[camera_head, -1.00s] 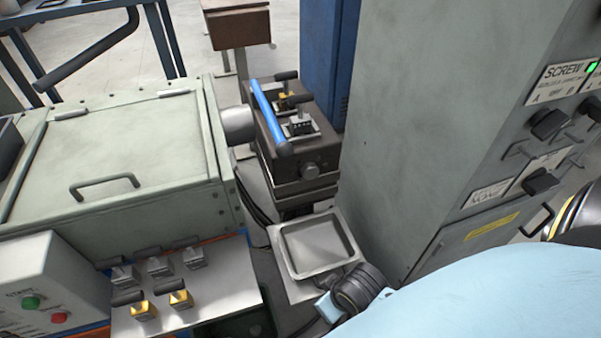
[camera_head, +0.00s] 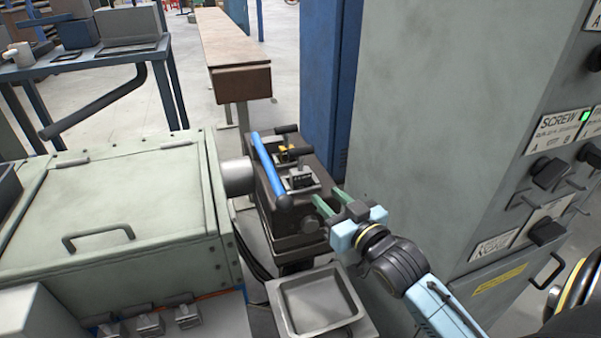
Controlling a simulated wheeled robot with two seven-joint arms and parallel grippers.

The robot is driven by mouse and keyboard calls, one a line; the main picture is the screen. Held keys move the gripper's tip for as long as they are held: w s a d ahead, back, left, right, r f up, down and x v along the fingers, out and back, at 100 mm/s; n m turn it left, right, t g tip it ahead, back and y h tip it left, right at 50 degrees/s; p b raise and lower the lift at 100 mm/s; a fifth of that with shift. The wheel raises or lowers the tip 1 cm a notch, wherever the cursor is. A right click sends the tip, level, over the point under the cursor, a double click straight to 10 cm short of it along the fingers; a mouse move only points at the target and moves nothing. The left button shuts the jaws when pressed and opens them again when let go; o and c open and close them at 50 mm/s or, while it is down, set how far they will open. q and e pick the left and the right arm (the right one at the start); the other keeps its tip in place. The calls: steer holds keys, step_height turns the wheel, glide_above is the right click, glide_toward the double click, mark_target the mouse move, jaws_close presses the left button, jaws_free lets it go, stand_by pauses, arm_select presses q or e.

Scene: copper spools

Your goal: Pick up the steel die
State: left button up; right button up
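A steel die (camera_head: 301,181) with a dark handle sits in the top of the dark machine block (camera_head: 272,190), in front of a die with yellow parts (camera_head: 287,155). Several more steel dies (camera_head: 149,325) with dark handles stand on the plate at the lower left, partly cut off by the frame's bottom edge. My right gripper (camera_head: 331,203) has green fingers that are spread apart with nothing between them. It is at the right side of the block, to the right of and slightly below the steel die there. My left gripper is not in view.
A blue bar (camera_head: 266,165) runs along the block's left side. An empty metal tray (camera_head: 318,302) is below the block. A tall grey cabinet (camera_head: 440,130) stands close on the right. A grey-green lidded box (camera_head: 110,205) is on the left.

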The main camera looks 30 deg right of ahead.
mark_target(302, 165)
steer(key=w, duration=0.7)
steer(key=shift+w+d+r+b, duration=0.2)
steer(key=shift+d+r+b, duration=0.05)
steer(key=shift+b, duration=0.05)
steer(key=shift+w+d, duration=0.1)
steer(key=shift+w, duration=0.65)
steer(key=w, duration=0.3)
steer(key=shift+w+d+r+b, duration=0.15)
steer(key=shift+w+d+b, duration=0.1)
steer(key=shift+b, duration=0.05)
steer(key=shift+w, duration=0.5)
jaws_close()
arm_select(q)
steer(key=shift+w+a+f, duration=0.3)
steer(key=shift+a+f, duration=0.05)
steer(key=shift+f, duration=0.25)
arm_select(e)
steer(key=shift+r, duration=0.1)
